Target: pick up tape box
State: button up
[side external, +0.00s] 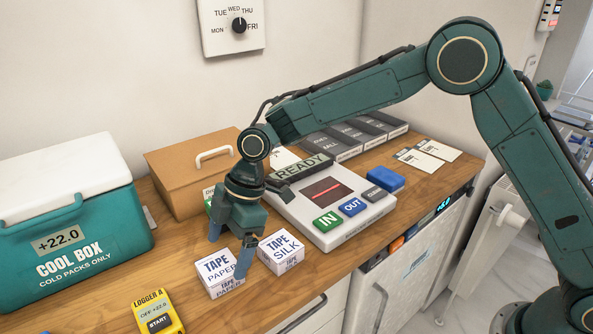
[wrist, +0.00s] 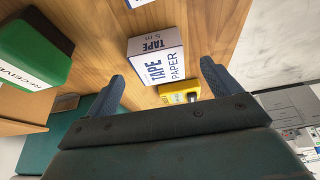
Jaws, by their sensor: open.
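The white TAPE PAPER box (side external: 211,275) stands on the wooden counter near its front edge. The similar TAPE SILK box (side external: 281,251) stands just to its right, with a small gap. My gripper (side external: 229,256) is open and points down over the TAPE PAPER box; one finger covers part of its right side. In the wrist view, the TAPE PAPER box (wrist: 156,62) lies between my spread fingers (wrist: 163,72), with nothing held. Whether the fingers touch it cannot be told.
A cool box (side external: 75,235) stands at the left, with a brown box (side external: 190,165) behind my gripper. A scanner console (side external: 335,205) is to the right. A yellow logger (side external: 158,312) lies in front. A green block (wrist: 38,48) is beside my gripper.

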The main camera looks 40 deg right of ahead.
aim_at(224, 262)
jog(key=shift+x, duration=2.35)
jog(key=shift+w, duration=0.1)
jog(key=shift+d, duration=0.1)
jog(key=shift+c, duration=0.2)
jog(key=c, duration=1)
